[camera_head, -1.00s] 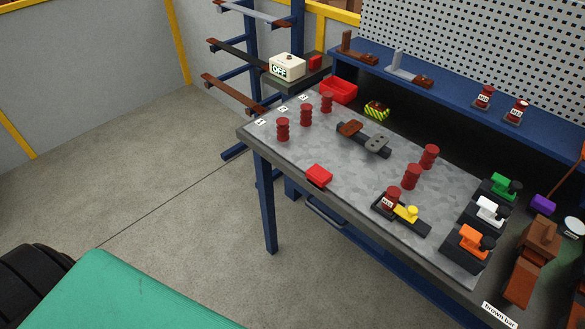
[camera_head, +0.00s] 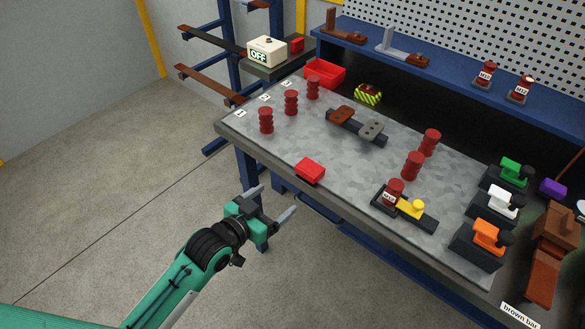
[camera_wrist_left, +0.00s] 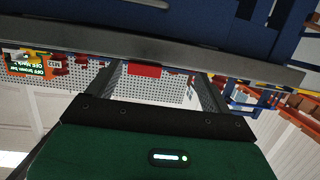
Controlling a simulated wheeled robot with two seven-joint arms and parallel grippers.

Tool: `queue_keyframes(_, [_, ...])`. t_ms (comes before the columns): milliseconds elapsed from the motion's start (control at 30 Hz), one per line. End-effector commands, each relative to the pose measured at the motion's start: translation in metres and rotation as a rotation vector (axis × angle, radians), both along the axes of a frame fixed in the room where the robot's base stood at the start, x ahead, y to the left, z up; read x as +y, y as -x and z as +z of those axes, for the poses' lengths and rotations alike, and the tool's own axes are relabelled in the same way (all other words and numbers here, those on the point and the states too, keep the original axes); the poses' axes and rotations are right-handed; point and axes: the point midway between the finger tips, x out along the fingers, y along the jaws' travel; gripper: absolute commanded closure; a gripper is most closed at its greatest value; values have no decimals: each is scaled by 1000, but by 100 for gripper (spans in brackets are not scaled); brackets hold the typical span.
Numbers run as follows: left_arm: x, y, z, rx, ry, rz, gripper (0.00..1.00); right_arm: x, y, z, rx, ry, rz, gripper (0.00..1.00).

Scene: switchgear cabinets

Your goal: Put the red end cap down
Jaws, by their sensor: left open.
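The red end cap (camera_head: 310,171) is a small red block lying on the front edge of the grey workbench (camera_head: 345,200). In the left wrist view a red block (camera_wrist_left: 145,70) shows between my fingers, beyond them at the bench edge. My left gripper (camera_head: 275,203) is open and empty. It is in front of the bench, to the lower left of the red end cap and apart from it. My right gripper is in no view.
Several dark red insulators (camera_head: 412,165) stand on the bench. A red bin (camera_head: 325,73) is at the back. The floor left of the bench is clear.

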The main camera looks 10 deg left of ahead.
Motion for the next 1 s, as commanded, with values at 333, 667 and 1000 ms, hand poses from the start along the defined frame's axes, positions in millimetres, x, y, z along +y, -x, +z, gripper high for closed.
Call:
queue_keyframes(333, [-25,5,51,-74,42,-59,16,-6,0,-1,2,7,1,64])
queue_keyframes(667, [-60,-43,40,-73,41,-59,16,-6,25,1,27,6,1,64])
queue_keyframes(1000, [-78,-64,34,-72,41,-59,16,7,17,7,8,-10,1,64])
